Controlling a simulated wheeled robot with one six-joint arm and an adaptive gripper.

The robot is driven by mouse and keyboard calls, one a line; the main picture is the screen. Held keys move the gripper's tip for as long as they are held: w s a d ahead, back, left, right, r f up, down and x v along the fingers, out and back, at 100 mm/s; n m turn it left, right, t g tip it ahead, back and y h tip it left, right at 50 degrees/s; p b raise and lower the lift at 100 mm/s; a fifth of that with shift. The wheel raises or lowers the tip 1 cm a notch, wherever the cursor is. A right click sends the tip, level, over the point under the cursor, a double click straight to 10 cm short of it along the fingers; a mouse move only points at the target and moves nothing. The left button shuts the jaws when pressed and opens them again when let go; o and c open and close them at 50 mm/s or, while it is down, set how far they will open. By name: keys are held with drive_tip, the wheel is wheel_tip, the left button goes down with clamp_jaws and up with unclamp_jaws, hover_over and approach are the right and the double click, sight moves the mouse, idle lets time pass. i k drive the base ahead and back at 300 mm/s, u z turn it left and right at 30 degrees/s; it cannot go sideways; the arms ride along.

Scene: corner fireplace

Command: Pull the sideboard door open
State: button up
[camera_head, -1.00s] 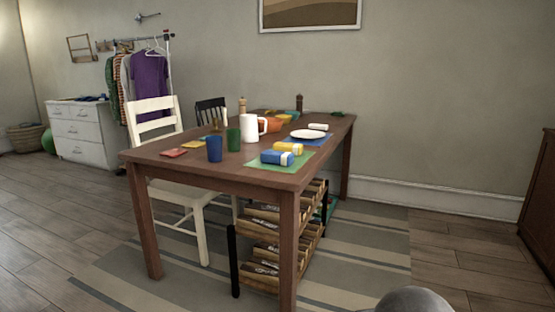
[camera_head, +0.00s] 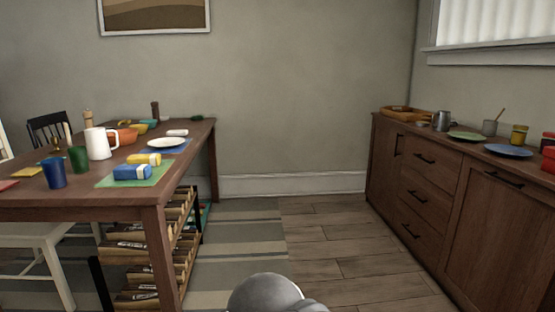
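The brown wooden sideboard (camera_head: 437,184) stands along the right wall. Its near door (camera_head: 503,232) is shut and has a dark bar handle (camera_head: 504,180) near its top edge. A narrower far door (camera_head: 384,165), with an upright dark handle (camera_head: 397,145), is also shut. Three drawers with dark handles sit between the two doors. A rounded grey part of my arm shows at the bottom middle. My gripper is not in view.
A dining table (camera_head: 70,207) with cups, a white pitcher and a plate stands at the left, with a rack of wooden trays (camera_head: 133,273) beneath it. A striped rug (camera_head: 240,240) lies there. Wooden floor (camera_head: 340,243) is clear before the sideboard. Dishes stand on the sideboard.

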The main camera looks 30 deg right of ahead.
sight(387, 139)
drive_tip(key=z, duration=1.65)
drive_tip(key=i, duration=3.3)
